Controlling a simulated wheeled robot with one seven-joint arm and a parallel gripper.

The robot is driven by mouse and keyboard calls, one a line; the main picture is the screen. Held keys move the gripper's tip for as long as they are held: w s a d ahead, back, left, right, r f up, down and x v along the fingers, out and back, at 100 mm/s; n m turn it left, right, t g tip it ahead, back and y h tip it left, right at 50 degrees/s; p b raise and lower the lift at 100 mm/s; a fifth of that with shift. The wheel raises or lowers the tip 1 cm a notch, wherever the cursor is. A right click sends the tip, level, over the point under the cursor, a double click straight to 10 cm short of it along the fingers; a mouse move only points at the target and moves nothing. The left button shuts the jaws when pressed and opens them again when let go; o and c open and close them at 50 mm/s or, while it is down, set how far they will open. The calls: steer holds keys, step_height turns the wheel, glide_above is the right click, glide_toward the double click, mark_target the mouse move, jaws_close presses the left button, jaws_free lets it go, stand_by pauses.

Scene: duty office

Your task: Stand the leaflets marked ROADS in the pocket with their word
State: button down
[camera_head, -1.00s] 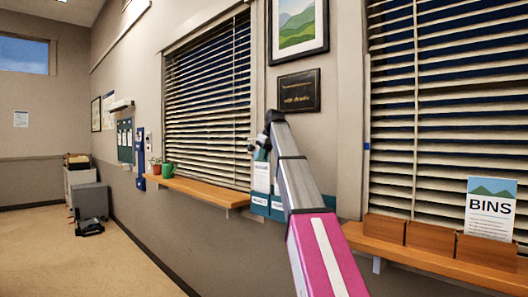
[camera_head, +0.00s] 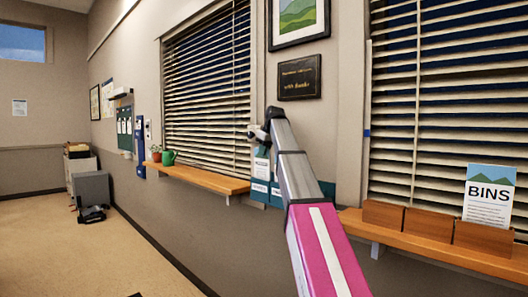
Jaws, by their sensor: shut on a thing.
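My gripper (camera_head: 258,136) is small and partly hidden at the far end of my arm, in front of the wall between the two blinds. It is shut on leaflets, whose word I cannot read from here. A teal wall rack (camera_head: 327,190) with pockets hangs just below and behind it, partly covered by my arm. A white leaflet with a teal top (camera_head: 261,167) shows at the rack. Small white labels (camera_head: 259,187) mark the pocket fronts, too small to read. A leaflet marked BINS (camera_head: 489,194) stands in the rightmost wooden holder.
Wooden holders (camera_head: 383,215) stand on the right shelf (camera_head: 430,247); two look empty. The left shelf (camera_head: 205,182) holds a green mug (camera_head: 168,158) and a potted plant (camera_head: 156,152). A grey cabinet (camera_head: 91,190) stands far left.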

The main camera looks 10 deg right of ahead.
steer(key=c, duration=1.2)
jaws_free()
steer(key=shift+o, duration=0.2)
